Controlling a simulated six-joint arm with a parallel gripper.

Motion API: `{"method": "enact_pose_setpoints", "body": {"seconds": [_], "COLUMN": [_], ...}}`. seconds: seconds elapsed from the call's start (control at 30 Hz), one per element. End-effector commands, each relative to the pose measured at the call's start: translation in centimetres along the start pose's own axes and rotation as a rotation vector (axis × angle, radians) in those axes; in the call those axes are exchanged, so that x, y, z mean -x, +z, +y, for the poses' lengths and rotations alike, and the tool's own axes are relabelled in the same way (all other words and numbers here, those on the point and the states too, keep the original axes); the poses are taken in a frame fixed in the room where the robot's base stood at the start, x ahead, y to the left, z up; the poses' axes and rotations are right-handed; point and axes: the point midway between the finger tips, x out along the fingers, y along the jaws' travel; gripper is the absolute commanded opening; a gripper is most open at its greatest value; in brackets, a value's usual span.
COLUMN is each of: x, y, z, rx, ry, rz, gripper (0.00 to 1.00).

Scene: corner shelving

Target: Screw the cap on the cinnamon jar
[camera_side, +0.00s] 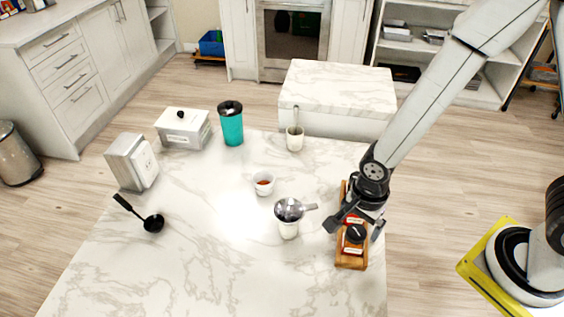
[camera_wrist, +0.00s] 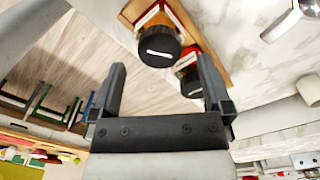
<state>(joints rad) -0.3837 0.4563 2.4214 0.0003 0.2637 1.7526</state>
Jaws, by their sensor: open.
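A wooden spice rack (camera_side: 351,262) stands at the right edge of the marble table, holding jars with red contents and pale labels. A jar's black cap (camera_side: 355,234) shows there. In the wrist view, a near black cap (camera_wrist: 159,50) and a farther black cap (camera_wrist: 192,82) show on jars in the rack. The labels are too small to read, so I cannot tell which jar is cinnamon. My gripper (camera_side: 354,229) is over the rack, fingers spread and empty. In the wrist view, the near cap appears beyond the gap between the fingertips (camera_wrist: 160,62); contact is not visible.
A small bowl of orange-brown powder (camera_side: 264,184), a teal tumbler (camera_side: 231,126), a mug (camera_side: 295,139) and a black ladle (camera_side: 153,223) stand farther off. The front table area is clear.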

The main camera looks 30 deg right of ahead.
Motion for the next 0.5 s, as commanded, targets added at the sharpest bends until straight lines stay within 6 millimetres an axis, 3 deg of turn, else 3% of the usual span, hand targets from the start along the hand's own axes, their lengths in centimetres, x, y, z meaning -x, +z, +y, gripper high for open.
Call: {"method": "enact_pose_setpoints", "body": {"seconds": [0.5], "x": [4.7], "y": [0.0], "z": [0.0], "rx": [-0.001], "ry": [-0.002], "rz": [0.000], "gripper": [1.00]}}
